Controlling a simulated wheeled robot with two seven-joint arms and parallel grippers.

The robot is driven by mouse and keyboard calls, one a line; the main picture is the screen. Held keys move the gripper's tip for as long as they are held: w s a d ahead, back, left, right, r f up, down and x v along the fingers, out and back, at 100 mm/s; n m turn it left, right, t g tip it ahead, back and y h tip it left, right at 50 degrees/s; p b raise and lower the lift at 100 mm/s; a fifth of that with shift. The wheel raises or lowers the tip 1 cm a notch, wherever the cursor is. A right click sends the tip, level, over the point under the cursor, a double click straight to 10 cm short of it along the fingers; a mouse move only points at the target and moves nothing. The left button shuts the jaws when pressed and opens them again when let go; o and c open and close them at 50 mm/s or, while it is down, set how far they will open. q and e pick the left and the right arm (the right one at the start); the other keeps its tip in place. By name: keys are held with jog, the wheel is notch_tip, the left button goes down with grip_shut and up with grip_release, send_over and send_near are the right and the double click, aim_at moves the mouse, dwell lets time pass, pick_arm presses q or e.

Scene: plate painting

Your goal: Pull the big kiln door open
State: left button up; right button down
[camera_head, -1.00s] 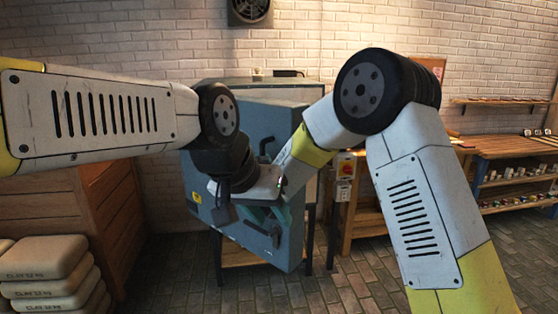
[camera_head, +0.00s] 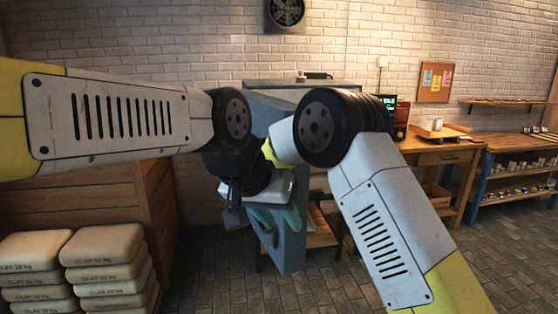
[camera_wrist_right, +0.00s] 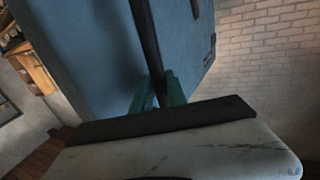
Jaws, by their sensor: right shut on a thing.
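The big kiln door (camera_head: 292,248) is a blue-grey slab standing swung out from the kiln (camera_head: 310,84), seen nearly edge-on in the head view. In the right wrist view the door (camera_wrist_right: 85,60) fills the upper left, with a dark bar handle (camera_wrist_right: 147,40) on it. My right gripper (camera_wrist_right: 160,92) has its green fingers shut around this handle. In the head view it is hidden behind my left wrist. My left gripper (camera_head: 277,222) has its green fingers apart in front of the door, apparently empty; I cannot tell whether it touches the door.
Stacked clay bags (camera_head: 108,245) stand at the lower left before a wooden crate (camera_head: 110,200). A wooden workbench (camera_head: 440,154) and a blue-legged shelf table (camera_head: 510,150) stand at the right. The brick floor (camera_head: 350,285) is clear in front of the kiln.

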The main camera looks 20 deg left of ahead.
jog(key=shift+s+a+r, duration=0.1)
jog(key=shift+a+r, duration=0.05)
jog(key=shift+a, duration=0.2)
jog(key=c, duration=1.3)
grip_release()
